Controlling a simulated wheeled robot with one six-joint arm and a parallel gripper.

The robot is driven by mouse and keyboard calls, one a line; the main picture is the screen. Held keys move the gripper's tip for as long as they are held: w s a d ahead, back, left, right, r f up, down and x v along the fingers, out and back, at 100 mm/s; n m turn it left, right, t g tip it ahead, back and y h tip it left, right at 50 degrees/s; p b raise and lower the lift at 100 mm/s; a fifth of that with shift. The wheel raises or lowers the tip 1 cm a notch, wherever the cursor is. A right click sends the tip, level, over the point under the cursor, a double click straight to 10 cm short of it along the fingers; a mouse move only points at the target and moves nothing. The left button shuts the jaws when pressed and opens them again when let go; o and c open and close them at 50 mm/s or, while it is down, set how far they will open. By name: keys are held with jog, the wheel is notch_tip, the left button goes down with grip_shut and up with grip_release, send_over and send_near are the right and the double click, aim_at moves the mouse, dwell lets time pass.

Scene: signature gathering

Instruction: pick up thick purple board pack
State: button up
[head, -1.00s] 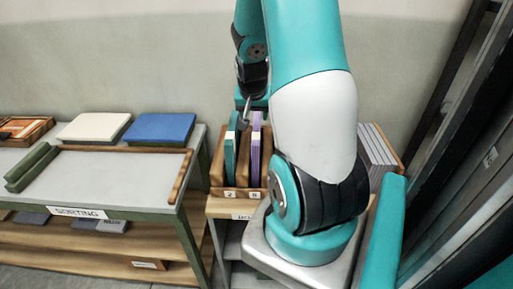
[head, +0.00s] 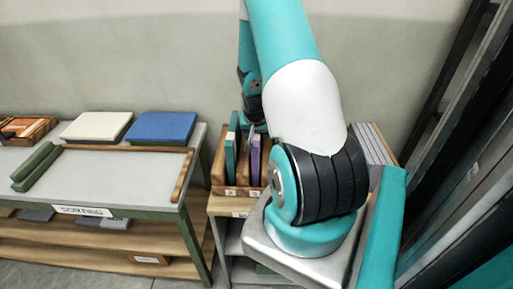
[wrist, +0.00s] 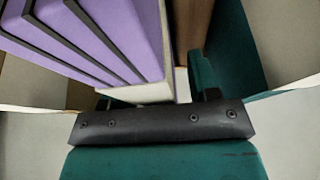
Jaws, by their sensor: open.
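The thick purple board pack (head: 255,160) stands upright in the right slot of a wooden rack. In the wrist view, the purple pack (wrist: 115,40) fills the upper left, with dark bands across it and a pale edge facing the gripper. My gripper (head: 250,138) is open at the top of the rack, close to the purple pack. In the wrist view its black crossbar lies just below the pack's pale edge. The fingertips are mostly hidden, so I cannot tell whether they straddle the pack or touch it.
A teal board pack (head: 231,152) stands in the left slot of the wooden rack (head: 230,191), beyond a wooden divider. Grey-white boards (head: 372,145) stand to the right, behind my arm. The sorting table (head: 110,180) is at the left, with a blue pack (head: 161,127) on it.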

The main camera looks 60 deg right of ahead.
jog(key=shift+f, duration=0.15)
dwell(0.3)
grip_shut()
